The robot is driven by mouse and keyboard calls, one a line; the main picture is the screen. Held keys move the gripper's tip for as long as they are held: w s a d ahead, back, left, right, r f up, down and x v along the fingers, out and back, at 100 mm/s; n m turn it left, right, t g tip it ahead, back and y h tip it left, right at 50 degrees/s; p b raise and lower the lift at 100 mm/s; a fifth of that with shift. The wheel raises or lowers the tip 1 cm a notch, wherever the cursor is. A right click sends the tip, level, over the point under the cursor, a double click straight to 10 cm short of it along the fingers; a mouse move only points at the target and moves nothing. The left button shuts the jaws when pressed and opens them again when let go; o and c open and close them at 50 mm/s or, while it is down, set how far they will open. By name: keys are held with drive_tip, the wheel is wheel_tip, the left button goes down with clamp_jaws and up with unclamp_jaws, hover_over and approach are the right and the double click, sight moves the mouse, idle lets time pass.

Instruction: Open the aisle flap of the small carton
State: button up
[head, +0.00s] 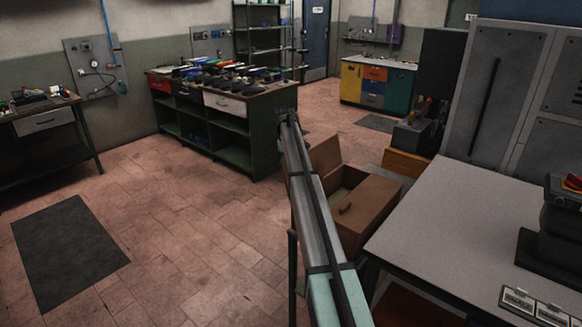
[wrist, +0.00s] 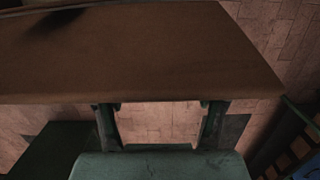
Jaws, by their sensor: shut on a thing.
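The small carton (head: 372,205) is a brown box in the middle of the head view, partly hidden behind my arm. One brown flap (head: 325,154) stands up at its far left side. A small dark tab or grip shows on the carton's near side. In the wrist view a wide brown board (wrist: 150,55), seemingly a carton flap, spans the upper part. My gripper (wrist: 160,106) has its two fingertips at the board's lower edge, with floor visible between the fingers. The exact contact is hidden.
A grey table (head: 465,215) stands right of the carton, with a dark machine (head: 550,235) on it. A green workbench (head: 225,130) with many items stands behind left. A dark mat (head: 68,250) lies on the open tiled floor at left.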

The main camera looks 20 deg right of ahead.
drive_tip(key=shift+a+f, duration=0.1)
drive_tip(key=shift+f, duration=0.1)
drive_tip(key=o, duration=1.7)
drive_tip(key=shift+r, duration=0.15)
wheel_tip(320, 180, up, 12)
drive_tip(key=w, duration=0.1)
drive_tip(key=shift+w+a, duration=0.2)
drive_tip(key=shift+a, duration=0.15)
drive_tip(key=shift+f, duration=0.2)
